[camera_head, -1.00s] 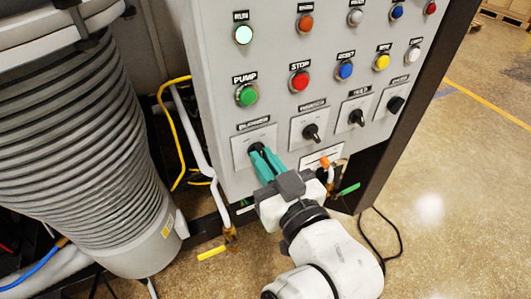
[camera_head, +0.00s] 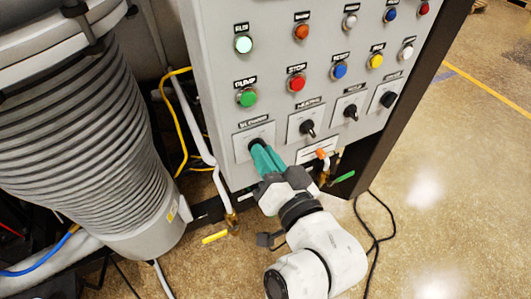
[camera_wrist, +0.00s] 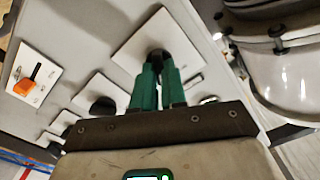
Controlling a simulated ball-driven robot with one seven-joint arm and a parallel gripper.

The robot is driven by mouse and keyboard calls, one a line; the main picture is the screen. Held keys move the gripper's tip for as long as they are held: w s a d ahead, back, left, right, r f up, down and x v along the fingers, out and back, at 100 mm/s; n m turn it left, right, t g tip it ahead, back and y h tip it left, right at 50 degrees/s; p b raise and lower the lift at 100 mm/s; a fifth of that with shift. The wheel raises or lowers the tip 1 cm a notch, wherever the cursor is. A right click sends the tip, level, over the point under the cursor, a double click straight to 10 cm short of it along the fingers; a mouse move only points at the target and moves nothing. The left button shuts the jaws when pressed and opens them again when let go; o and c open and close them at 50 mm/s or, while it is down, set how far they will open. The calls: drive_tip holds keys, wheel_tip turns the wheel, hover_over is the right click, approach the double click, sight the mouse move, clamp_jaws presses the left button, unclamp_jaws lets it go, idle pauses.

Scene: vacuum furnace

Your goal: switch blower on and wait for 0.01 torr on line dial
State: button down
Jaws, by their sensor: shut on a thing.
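The blower switch is a black rotary knob on a white plate (camera_head: 241,150) at the lower left of the grey control panel. Its label (camera_head: 254,121) is small and blurred. My gripper (camera_head: 258,148) has its green fingers shut on the knob. In the wrist view the fingertips (camera_wrist: 158,62) close around the dark blower knob (camera_wrist: 156,51) in front of its white plate (camera_wrist: 135,42). The fingers hide most of the knob, so I cannot tell its exact setting. No line dial shows in either view.
Similar knobs (camera_head: 307,127) sit to the right. Above are a green pump button (camera_head: 247,98), a red stop button (camera_head: 297,83) and a lit pale lamp (camera_head: 243,45). A ribbed grey bellows (camera_head: 85,150) stands left; floor at right is open.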

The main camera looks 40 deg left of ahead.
idle(0.3)
drive_tip(key=c, duration=1.2)
unclamp_jaws()
drive_tip(key=shift+d, duration=0.1)
drive_tip(key=shift+b+v, duration=1.2)
drive_tip(key=shift+v, duration=4.1)
drive_tip(key=shift+f, duration=0.1)
